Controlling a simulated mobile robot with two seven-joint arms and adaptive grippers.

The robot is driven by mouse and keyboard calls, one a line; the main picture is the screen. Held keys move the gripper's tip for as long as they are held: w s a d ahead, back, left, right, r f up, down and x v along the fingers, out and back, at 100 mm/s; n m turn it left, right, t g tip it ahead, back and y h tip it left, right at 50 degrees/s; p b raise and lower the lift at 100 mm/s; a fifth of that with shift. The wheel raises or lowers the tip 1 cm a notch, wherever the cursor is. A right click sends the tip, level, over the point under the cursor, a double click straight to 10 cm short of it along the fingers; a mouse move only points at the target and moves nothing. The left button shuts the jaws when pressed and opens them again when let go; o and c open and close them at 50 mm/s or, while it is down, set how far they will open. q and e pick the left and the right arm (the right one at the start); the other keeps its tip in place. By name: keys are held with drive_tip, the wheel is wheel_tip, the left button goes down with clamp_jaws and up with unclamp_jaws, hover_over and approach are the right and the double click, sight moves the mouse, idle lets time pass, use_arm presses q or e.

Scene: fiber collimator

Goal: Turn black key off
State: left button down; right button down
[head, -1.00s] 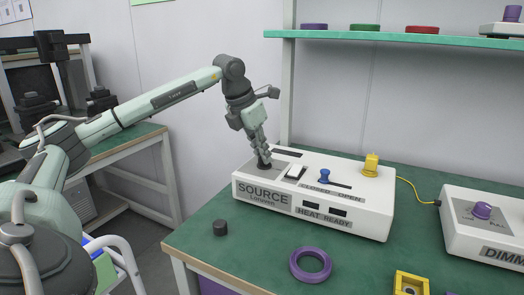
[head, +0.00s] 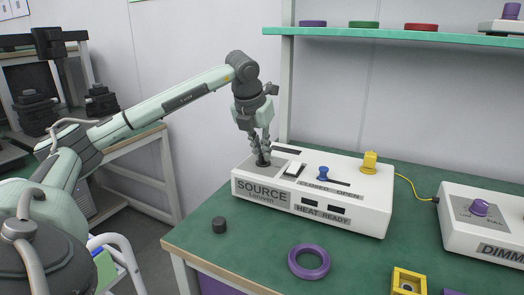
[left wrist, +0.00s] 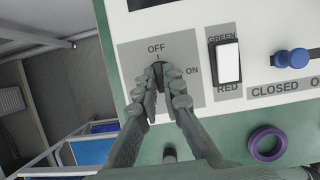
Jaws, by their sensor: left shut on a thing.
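The white SOURCE box (head: 370,208) stands on the green bench. Its black key (head: 263,161) sits on a grey panel at the box's left end. My left gripper (head: 262,158) points down over the panel and is shut on the key, one finger on each side. In the left wrist view the black key (left wrist: 158,74) is between the fingertips (left wrist: 160,80). It lies roughly in line with the OFF mark above it; the ON label is to its right. The fingers hide part of the key. My right gripper is not in view.
Beside the key are a white rocker switch (head: 294,169) and a blue slider knob (head: 323,173). A yellow piece (head: 370,162) stands on the box's right end. A black cylinder (head: 219,225) and a purple ring (head: 309,262) lie in front. The dimmer box (head: 485,225) is right.

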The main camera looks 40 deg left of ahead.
use_arm(q)
drive_tip(key=c, duration=1.7)
unclamp_jaws()
drive_tip(key=v, duration=1.2)
drive_tip(key=shift+w, duration=0.1)
